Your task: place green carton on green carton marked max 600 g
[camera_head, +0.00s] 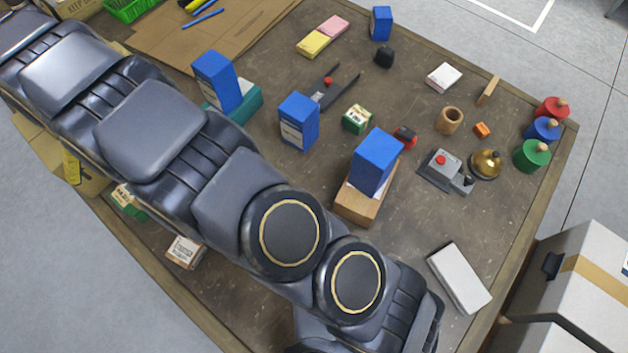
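A small green-and-white carton (357,118) stands near the middle of the table, apart from its neighbours. Another green-and-white carton (128,202) is at the left table edge, partly hidden by my arm. A teal-green box (247,105) has a blue carton (217,80) standing on it; my arm is close to its lower left. No "max 600 g" marking is readable on any of these. My arm crosses from the upper left to the bottom centre, and its end runs towards the bottom edge. My gripper is not visible.
A blue carton (298,121) stands left of the small green carton. Another blue carton (376,160) is stacked over a wooden block (357,207). A grey-white box (459,278) lies at lower right. A brass bell (486,164) and coloured weights (531,155) line the right side.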

